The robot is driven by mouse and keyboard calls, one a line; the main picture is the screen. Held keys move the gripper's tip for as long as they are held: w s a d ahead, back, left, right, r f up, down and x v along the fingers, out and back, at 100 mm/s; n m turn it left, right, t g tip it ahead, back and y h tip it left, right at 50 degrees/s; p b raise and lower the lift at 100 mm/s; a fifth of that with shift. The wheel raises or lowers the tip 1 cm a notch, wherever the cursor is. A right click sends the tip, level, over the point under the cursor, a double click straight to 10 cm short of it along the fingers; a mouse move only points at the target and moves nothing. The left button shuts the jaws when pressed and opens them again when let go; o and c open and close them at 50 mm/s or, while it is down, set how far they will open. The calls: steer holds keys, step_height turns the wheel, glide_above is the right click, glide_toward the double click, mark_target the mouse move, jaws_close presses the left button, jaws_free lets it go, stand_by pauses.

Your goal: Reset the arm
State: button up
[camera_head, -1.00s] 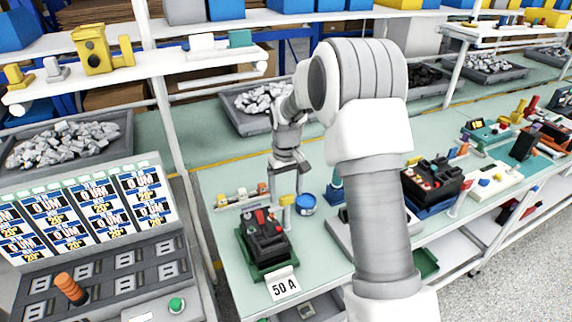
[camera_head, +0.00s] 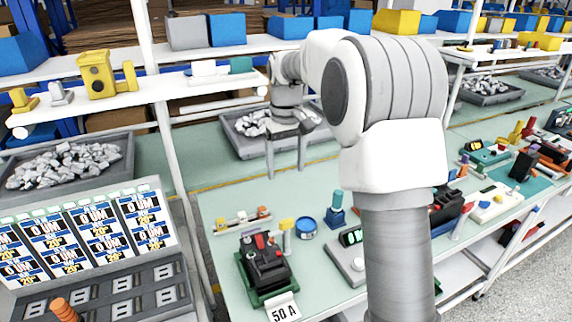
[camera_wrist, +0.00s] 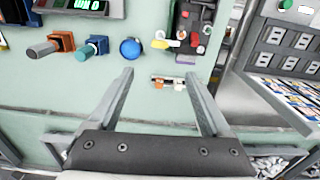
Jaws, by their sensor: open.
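My gripper (camera_head: 286,160) is open and empty, raised above the back part of the green bench. My arm reaches up from the lower right and bends over toward the back. The black breaker (camera_head: 265,264) with red parts sits in a green holder on the bench, behind a "50 A" tag (camera_head: 283,309). The breaker also shows at the top of the wrist view (camera_wrist: 190,25), apart from the fingers.
A blue round tub (camera_head: 305,228), a blue-handled tool (camera_head: 338,208) and a small rack (camera_head: 243,218) stand near the breaker. A grey bin of metal parts (camera_head: 232,140) is behind my gripper. A shelf post (camera_head: 168,130) rises at left. A panel of displays (camera_head: 85,235) stands at lower left.

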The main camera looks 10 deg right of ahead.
steer(key=s+r+m+t, duration=0.15)
steer(key=s+r, duration=0.25)
steer(key=s, duration=0.7)
steer(key=s+r+t, duration=0.3)
steer(key=s+r, duration=0.2)
steer(key=s, duration=0.6)
steer(key=s+f+t, duration=0.1)
steer(key=s+f, duration=0.3)
steer(key=s, duration=0.4)
steer(key=shift+s+m, duration=0.3)
steer(key=shift+m, duration=0.15)
steer(key=shift+a, duration=0.15)
